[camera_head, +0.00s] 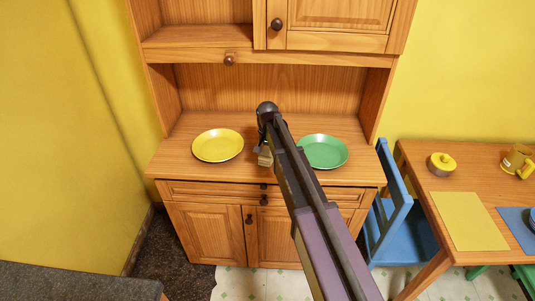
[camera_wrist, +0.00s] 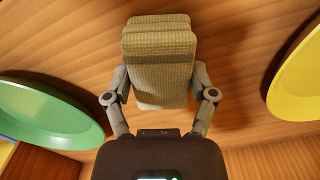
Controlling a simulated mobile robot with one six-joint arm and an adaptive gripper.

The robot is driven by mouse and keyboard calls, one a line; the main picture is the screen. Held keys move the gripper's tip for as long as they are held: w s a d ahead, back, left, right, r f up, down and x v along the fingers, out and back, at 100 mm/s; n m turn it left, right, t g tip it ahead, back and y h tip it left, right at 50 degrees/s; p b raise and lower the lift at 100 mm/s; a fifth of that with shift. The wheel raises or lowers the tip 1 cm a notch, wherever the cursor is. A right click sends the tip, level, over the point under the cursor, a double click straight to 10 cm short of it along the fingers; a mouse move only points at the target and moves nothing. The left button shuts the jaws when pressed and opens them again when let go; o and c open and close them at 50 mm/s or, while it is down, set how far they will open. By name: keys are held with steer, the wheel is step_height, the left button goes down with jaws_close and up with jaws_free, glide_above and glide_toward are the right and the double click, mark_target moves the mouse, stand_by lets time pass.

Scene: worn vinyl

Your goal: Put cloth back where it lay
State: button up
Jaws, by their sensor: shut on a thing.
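The cloth (camera_wrist: 160,68) is a folded, woven, yellowish-beige block. In the wrist view my gripper (camera_wrist: 160,90) is shut on it, with one finger on each side. In the head view the cloth (camera_head: 265,156) shows as a small piece beside my gripper (camera_head: 263,146), partly hidden by my arm. It is over the wooden counter (camera_head: 260,177) of the cupboard, between two plates. I cannot tell whether it touches the counter.
A yellow plate (camera_head: 218,145) lies left of my gripper and a green plate (camera_head: 326,151) lies right of it. A shelf edge (camera_head: 228,58) runs above the counter. A blue chair (camera_head: 398,207) and a wooden table (camera_head: 435,195) stand at the right.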

steer(key=o, duration=0.9)
steer(key=shift+r+p, duration=0.5)
steer(key=shift+r+p, duration=3.45)
steer(key=shift+f, duration=0.1)
